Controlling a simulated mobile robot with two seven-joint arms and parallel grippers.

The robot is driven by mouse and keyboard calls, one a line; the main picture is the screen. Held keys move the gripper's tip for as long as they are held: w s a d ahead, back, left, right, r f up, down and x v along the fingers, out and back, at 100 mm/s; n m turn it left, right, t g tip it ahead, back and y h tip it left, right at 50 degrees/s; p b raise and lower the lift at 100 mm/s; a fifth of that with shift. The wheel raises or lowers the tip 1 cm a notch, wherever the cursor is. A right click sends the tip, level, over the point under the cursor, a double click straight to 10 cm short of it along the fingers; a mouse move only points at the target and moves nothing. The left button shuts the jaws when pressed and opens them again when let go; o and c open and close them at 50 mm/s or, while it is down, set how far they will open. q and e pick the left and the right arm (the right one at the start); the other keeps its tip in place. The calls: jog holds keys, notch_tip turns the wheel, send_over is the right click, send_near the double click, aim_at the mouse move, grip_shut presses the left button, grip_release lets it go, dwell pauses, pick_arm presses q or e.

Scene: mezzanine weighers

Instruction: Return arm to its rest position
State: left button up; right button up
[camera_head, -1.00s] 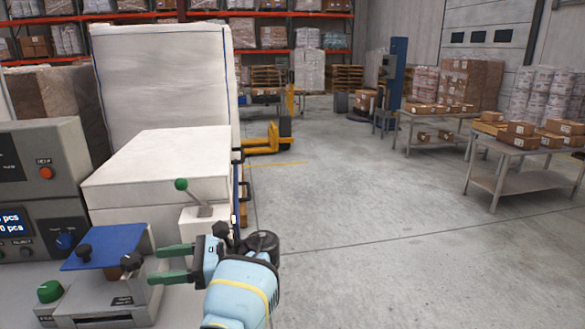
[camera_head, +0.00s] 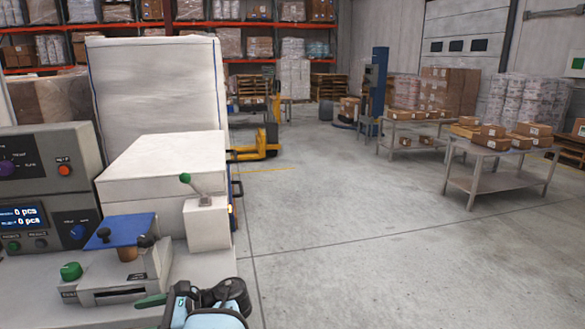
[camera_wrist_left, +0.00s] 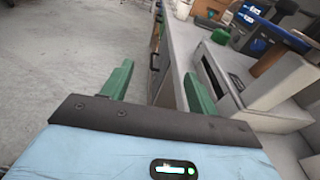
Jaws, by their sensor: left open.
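My left gripper (camera_head: 152,303) is at the bottom of the head view, low beside the front of the bench, with its fingers pointing left. In the left wrist view its two green fingers (camera_wrist_left: 158,72) are apart with nothing between them. The bench edge shows beyond and to the right of the fingers. Part of the gripper and most of my left arm are cut off below the head view. My right gripper is not in view.
The bench (camera_head: 205,268) carries a device with a blue plate (camera_head: 120,231), a green knob (camera_head: 71,271), a lever box (camera_head: 207,224) and a control panel (camera_head: 45,175). A white box (camera_head: 160,165) stands behind. Open floor (camera_head: 370,260) lies right, with tables (camera_head: 495,187) farther off.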

pick_arm(q)
jog(key=s+a+f+n+t+h+p, duration=0.15)
jog(key=s+f, duration=0.25)
jog(key=f, duration=0.5)
jog(key=s+a+f+t+h, duration=0.2)
jog(key=s+a+f, duration=0.15)
jog(key=f, duration=0.55)
jog(key=s+d+f+n+t+h+p, duration=0.1)
jog(key=s+d+f+n+t+h, duration=0.15)
jog(key=s+f, duration=0.4)
jog(key=s+d+f+n+t+h, duration=0.1)
jog(key=s+f+t+h, duration=0.1)
jog(key=s+f+h, duration=0.45)
jog(key=s+d+r+n+t+h+p, duration=0.1)
jog(key=s+d+r+n, duration=0.3)
jog(key=s, duration=0.5)
jog(key=s+d+r+n+t+h+p, duration=0.1)
jog(key=s+d+r+n+h, duration=0.3)
jog(key=s+d, duration=0.4)
jog(key=shift+s+r+t, duration=0.8)
jog(key=shift+s, duration=0.1)
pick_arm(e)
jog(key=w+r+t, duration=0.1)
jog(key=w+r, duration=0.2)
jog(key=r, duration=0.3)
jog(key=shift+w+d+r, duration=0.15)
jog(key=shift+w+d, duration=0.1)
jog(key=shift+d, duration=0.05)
pick_arm(q)
jog(key=shift+h, duration=0.25)
